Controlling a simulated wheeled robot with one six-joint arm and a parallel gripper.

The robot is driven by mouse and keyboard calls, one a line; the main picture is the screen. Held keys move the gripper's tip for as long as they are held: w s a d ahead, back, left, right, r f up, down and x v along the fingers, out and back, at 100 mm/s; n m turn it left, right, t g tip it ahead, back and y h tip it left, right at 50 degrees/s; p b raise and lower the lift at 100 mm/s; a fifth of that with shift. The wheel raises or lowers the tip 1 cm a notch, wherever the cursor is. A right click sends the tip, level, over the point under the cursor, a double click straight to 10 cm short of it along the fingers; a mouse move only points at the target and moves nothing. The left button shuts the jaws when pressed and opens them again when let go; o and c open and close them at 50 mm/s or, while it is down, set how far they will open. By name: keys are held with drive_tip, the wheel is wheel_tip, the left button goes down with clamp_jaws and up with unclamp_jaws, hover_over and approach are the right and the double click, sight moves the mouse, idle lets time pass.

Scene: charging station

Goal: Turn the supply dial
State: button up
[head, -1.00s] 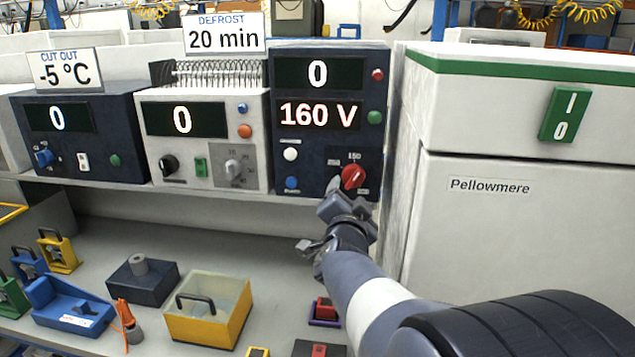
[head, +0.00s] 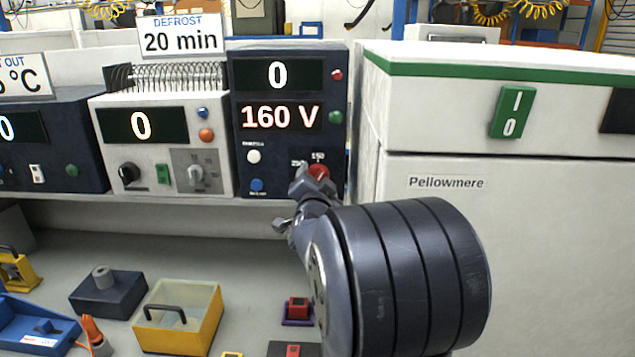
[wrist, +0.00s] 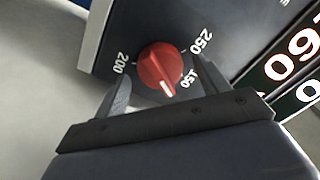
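The supply dial is a red knob (head: 318,171) low on the dark blue supply unit (head: 240,152), whose lower display reads 160 V. In the wrist view the red dial (wrist: 160,68) shows whole, with a white pointer line towards the 150 mark; marks 200 and 250 are also on the panel. My gripper (wrist: 163,84) is open, one finger on each side of the dial. A gap shows between the left finger and the dial; contact on the right cannot be told. In the head view my gripper (head: 308,183) partly covers the dial.
A white cabinet labelled Pellowmere (head: 440,240) stands close on the right, with a green switch (head: 512,112). A white unit with a grey dial (head: 160,145) stands on the left. A yellow box (head: 180,318) and a dark block (head: 108,292) lie on the bench below.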

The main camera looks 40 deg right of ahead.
drive_tip(key=c, duration=0.9)
drive_tip(key=shift+f+m+b, duration=0.15)
drive_tip(key=shift+m+b, duration=0.15)
drive_tip(key=shift+b, duration=0.3)
drive_tip(key=shift+m+b, duration=2.5)
drive_tip(key=shift+m, duration=0.1)
drive_tip(key=o, duration=1)
drive_tip(key=shift+c, duration=0.2)
